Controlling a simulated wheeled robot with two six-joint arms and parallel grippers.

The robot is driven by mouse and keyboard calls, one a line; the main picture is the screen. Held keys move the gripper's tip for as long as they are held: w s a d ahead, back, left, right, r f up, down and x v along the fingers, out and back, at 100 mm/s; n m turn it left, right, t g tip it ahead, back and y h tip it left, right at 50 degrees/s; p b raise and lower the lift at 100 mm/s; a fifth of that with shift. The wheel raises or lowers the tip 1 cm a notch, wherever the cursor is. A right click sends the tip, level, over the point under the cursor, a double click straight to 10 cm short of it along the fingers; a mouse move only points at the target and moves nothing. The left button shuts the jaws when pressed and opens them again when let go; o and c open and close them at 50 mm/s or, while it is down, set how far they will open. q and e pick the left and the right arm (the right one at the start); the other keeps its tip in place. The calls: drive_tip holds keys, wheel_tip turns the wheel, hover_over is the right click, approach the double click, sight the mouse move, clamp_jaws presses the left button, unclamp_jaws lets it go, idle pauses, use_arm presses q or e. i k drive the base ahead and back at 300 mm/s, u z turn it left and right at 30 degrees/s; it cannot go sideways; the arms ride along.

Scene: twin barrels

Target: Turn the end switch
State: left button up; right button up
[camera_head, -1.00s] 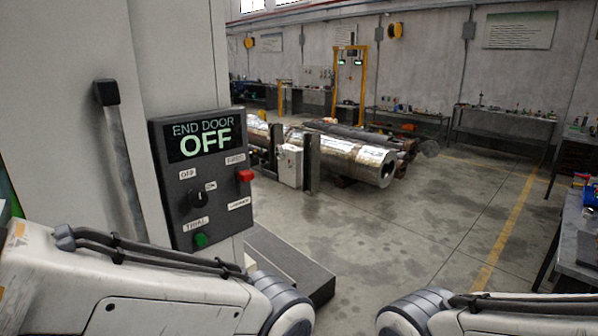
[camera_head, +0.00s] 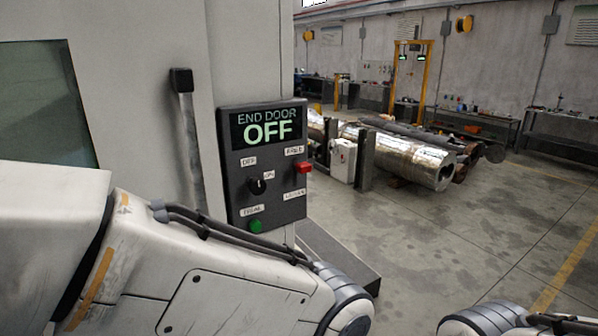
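The end door control panel (camera_head: 262,165) is a dark box on the side of a pale machine cabinet. Its screen (camera_head: 265,127) reads "END DOOR OFF". Below the screen is a black rotary switch (camera_head: 258,186) with OFF and ON labels. A red switch (camera_head: 304,167) sits to its right and a green button (camera_head: 255,226) sits below it. My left arm crosses the lower left, in front of and below the panel. Part of my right arm shows at the bottom right. Neither gripper is in view.
A vertical handle (camera_head: 190,140) stands on the cabinet left of the panel. A low dark ledge (camera_head: 340,258) juts out below the panel. Large metal cylinders (camera_head: 405,160) lie on the floor behind. Workbenches (camera_head: 560,130) line the back wall. The floor at right is open.

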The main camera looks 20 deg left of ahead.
sight(255, 185)
drive_tip(key=z, duration=0.55)
drive_tip(key=k, duration=1.3)
drive_tip(key=z, duration=0.7)
drive_tip(key=i, duration=1.3)
drive_tip(key=u, duration=1.25)
drive_tip(key=i, duration=0.55)
drive_tip(key=u, duration=0.6)
